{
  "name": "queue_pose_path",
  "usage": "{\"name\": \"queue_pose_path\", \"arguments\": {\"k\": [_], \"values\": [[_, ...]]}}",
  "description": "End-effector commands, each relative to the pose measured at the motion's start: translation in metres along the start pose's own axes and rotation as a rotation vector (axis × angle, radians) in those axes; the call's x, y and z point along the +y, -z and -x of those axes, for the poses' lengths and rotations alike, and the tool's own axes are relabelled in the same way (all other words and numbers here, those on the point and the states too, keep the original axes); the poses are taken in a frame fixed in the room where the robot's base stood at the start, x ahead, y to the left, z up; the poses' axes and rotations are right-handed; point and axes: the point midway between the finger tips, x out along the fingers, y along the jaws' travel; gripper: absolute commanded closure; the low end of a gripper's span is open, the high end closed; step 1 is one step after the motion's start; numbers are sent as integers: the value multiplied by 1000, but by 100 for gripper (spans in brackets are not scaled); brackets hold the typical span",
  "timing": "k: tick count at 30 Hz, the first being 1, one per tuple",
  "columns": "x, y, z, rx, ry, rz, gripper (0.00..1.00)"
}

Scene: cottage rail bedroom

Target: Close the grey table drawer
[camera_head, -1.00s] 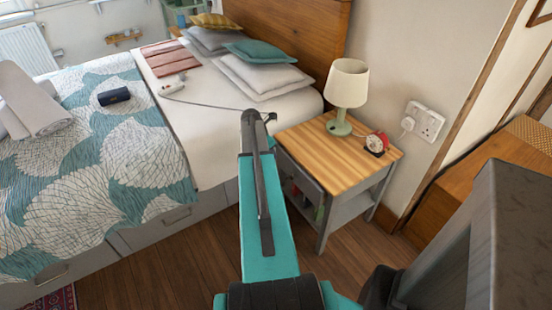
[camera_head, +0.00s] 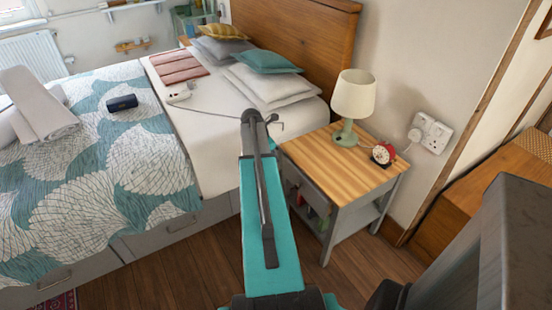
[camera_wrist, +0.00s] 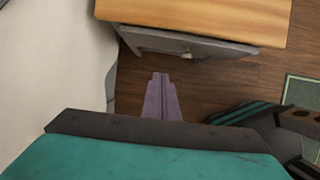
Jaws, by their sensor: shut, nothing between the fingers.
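The bedside table (camera_head: 335,157) has a striped wooden top and a grey frame, and stands right of the bed. Its grey drawer (camera_head: 305,187) faces left, partly hidden behind my arm in the head view. In the wrist view, the drawer front (camera_wrist: 185,43) sits out from under the wooden top (camera_wrist: 200,15), with a small knob. How far it is open is hard to tell. My gripper (camera_wrist: 162,78) is shut and empty, in front of the drawer front and apart from it in the wrist view. In the head view its fingers are mostly hidden by my arm.
A lamp (camera_head: 352,95) and a red alarm clock (camera_head: 382,154) stand on the table. The bed (camera_head: 150,150) is close on the left. Wooden floor (camera_head: 190,270) lies in front. Wall sockets (camera_head: 431,133) and wooden furniture (camera_head: 470,190) are on the right.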

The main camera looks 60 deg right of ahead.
Motion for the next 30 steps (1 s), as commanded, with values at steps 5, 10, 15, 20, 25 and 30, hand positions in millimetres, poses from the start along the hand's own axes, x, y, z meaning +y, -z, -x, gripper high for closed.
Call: {"name": "queue_pose_path", "arguments": {"k": [5,10,15,20,25,30], "values": [[-2,40,-6,23,5,-32,100],[-10,114,-18,66,23,-105,100],[-31,203,-30,110,59,-204,100],[-62,281,-39,140,106,-301,100],[-105,355,-48,154,166,-406,100],[-156,417,-55,147,232,-511,100]]}}
